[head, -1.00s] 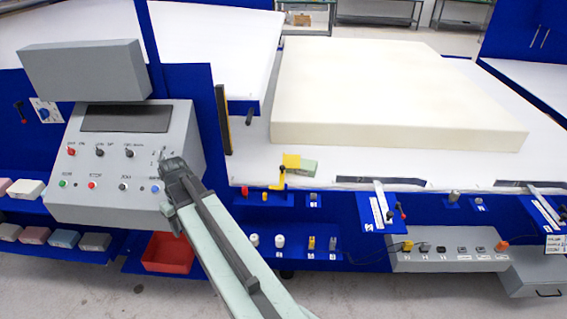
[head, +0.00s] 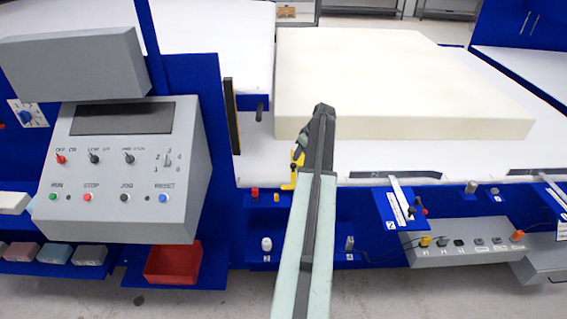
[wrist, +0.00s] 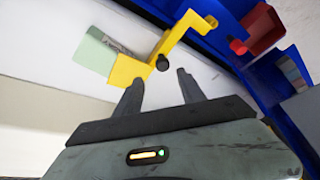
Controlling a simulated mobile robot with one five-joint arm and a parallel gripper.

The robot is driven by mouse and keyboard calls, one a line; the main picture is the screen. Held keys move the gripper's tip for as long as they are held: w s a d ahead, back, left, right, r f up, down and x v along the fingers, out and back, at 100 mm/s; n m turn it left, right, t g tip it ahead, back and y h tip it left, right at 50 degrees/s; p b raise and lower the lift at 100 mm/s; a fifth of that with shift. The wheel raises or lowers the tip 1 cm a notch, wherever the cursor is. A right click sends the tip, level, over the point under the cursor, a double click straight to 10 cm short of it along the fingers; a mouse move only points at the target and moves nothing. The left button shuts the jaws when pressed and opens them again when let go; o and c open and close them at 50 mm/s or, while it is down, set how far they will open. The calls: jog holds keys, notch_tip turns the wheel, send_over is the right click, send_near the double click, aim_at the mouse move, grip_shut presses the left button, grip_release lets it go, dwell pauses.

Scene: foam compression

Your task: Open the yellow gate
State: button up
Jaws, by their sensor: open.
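The yellow gate (head: 296,165) shows in the head view at the front edge of the white table, partly hidden behind my arm. In the wrist view the yellow gate (wrist: 172,42) is a bent piece with a flat square end and a black knob (wrist: 162,63). A pale green block (wrist: 100,52) is beside its square end. My gripper (wrist: 158,84) is open and empty, its fingertips just short of the gate, with the knob ahead between them. In the head view my arm hides the fingers.
A large cream foam block (head: 390,85) lies on the white table (head: 250,165) behind my arm. A grey control panel (head: 125,170) stands to the left, with a red bin (head: 173,264) below it. Small posts and blue brackets line the front edge.

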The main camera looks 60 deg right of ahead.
aim_at(294, 164)
jog(key=b+x, duration=0.6)
jog(key=x, duration=0.1)
jog(key=shift+w+a+f+b, duration=0.15)
jog(key=shift+w+f+b, duration=0.05)
jog(key=shift+b, duration=0.2)
jog(key=shift+w+f+b, duration=0.25)
jog(key=shift+f+b, duration=0.05)
jog(key=shift+r, duration=0.1)
grip_shut()
dwell(0.7)
